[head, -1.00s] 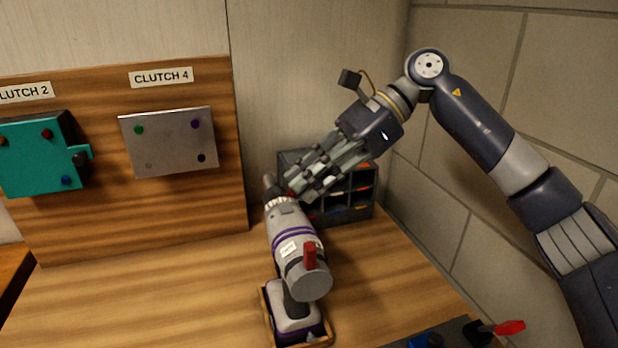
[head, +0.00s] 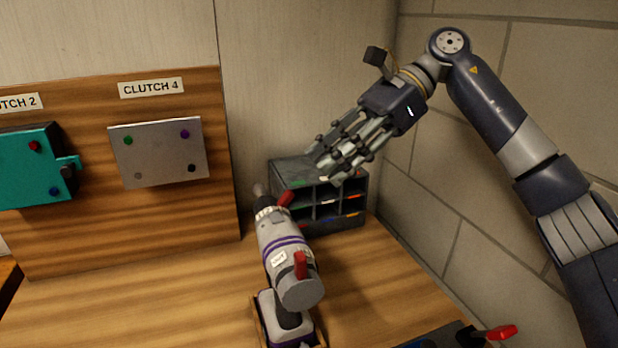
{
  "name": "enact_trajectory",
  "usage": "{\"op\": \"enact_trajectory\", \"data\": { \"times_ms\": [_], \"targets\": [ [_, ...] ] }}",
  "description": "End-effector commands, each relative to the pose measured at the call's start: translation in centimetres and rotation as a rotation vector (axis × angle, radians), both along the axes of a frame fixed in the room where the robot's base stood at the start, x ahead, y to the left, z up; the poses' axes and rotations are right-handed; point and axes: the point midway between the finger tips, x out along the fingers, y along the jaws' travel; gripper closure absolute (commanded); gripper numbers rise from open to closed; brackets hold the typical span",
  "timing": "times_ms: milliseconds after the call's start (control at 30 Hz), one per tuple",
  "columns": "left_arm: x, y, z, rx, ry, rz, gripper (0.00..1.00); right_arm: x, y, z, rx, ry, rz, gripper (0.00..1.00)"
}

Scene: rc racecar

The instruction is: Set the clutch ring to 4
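The grey and purple drill (head: 284,250) stands upright in a wooden cradle, with its chuck pointing to the back. The clutch ring (head: 268,211) is the pale ribbed band behind the chuck; its numbers are too small to read. A red tab (head: 285,198) sticks out at the ring's right side. A "CLUTCH 4" label (head: 151,88) is on the wooden board. My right gripper (head: 323,167) is above and to the right of the ring, apart from it, its fingers spread and empty. My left gripper is out of view.
A grey compartment organizer (head: 320,166) stands behind the drill, below my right gripper. A metal plate (head: 158,152) and a teal block (head: 32,168) are on the board at left. A red-handled tool (head: 494,333) lies at the front right. The table's left part is clear.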

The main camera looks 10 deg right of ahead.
Motion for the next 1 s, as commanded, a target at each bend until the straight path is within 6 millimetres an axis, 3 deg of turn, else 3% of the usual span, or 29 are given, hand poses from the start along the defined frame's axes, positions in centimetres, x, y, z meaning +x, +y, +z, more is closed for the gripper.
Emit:
{"op": "enact_trajectory", "data": {
  "times_ms": [100,300,767,867,1000],
  "targets": [
    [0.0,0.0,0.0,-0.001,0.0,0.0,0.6,0.4,-1.8,1.5,0.002,-0.002,-0.002,0.67],
    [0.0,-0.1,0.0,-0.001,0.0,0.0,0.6,0.7,-3.5,2.9,0.0,-0.001,0.0,0.67],
    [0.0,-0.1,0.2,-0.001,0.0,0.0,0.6,0.8,-4.0,3.3,0.0,-0.001,0.001,0.67],
    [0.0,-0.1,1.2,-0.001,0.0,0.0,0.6,0.8,-4.0,4.4,0.0,-0.001,0.001,0.67],
    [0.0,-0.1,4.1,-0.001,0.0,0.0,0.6,0.8,-4.0,7.3,0.0,-0.002,0.001,0.67]
  ]
}}
